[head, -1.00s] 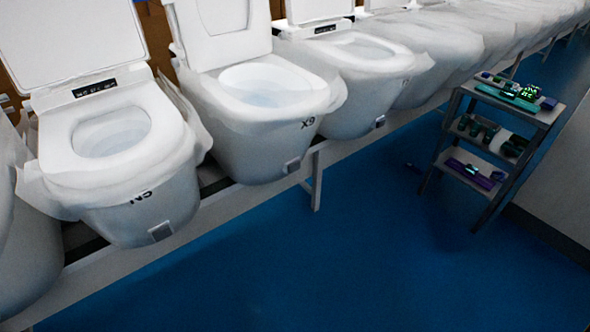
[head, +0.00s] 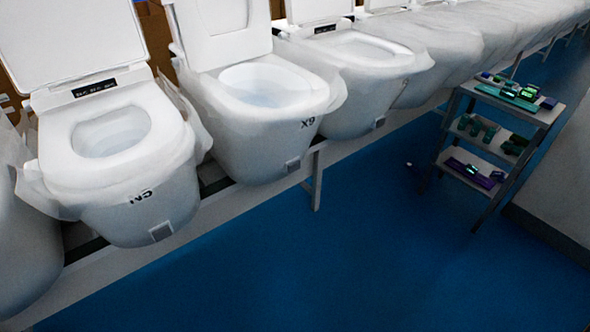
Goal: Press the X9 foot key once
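The X9 toilet (head: 250,130) stands in the row of white toilets, left of the picture's middle. Its lid is up and the black mark X9 shows on its front right side. A small grey square (head: 292,166), which looks like its foot key, sits low on its front. Nothing touches it. Neither of my grippers is in view.
A toilet marked N5 or similar (head: 110,165) stands to the left, with its own grey square (head: 161,232). More toilets run to the back right on a white rail (head: 240,205). A shelf cart (head: 490,140) stands at right. The blue floor (head: 330,260) in front is clear.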

